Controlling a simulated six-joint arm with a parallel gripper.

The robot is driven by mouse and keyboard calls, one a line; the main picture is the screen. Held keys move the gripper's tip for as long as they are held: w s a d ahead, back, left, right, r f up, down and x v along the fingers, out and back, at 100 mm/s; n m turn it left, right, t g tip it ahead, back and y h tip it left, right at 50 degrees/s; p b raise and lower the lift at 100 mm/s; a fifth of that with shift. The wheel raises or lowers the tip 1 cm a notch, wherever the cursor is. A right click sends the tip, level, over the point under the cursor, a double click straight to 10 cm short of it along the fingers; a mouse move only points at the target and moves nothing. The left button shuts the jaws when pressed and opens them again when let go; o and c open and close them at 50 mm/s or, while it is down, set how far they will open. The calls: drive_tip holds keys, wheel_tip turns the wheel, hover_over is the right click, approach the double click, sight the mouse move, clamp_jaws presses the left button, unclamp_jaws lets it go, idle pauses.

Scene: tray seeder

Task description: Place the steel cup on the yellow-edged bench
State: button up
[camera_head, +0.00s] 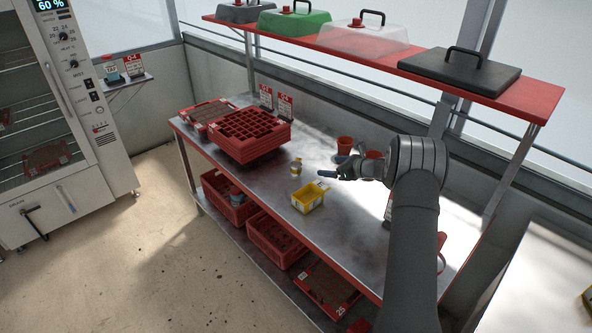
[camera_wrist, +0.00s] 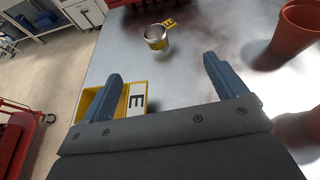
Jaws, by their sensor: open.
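The steel cup (camera_head: 297,167) is small, with a yellow band and a yellow tag. It stands upright on the red-edged steel bench (camera_head: 345,232). In the wrist view the cup (camera_wrist: 156,42) stands beyond my fingertips, between their lines and apart from them. My gripper (camera_head: 324,181) is open and empty, to the right of the cup in the head view. Both blue fingers show in the wrist view (camera_wrist: 165,80). No yellow-edged bench can be made out; a pale surface (camera_head: 535,270) at the lower right has no clear edge colour.
A yellow bin (camera_head: 308,197) stands near the cup, partly under one finger in the wrist view. Red pots (camera_head: 345,146) stand behind my gripper. Stacked red trays (camera_head: 249,142) fill the bench's left end. A red shelf (camera_head: 385,58) with lids hangs above.

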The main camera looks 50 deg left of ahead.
approach(294, 163)
drive_tip(key=shift+x, duration=0.95)
drive_tip(key=x, duration=0.3)
drive_tip(key=shift+f, duration=0.3)
drive_tip(key=shift+x, duration=0.85)
drive_tip(key=c, duration=1.1)
drive_tip(key=shift+r, duration=0.2)
drive_tip(key=r, duration=0.4)
drive_tip(key=shift+w+d+r, duration=0.2)
drive_tip(key=shift+w+d, duration=0.1)
drive_tip(key=shift+d, duration=0.05)
drive_tip(key=w+d+r, duration=0.4)
drive_tip(key=d+r, duration=0.2)
drive_tip(key=d, duration=0.4)
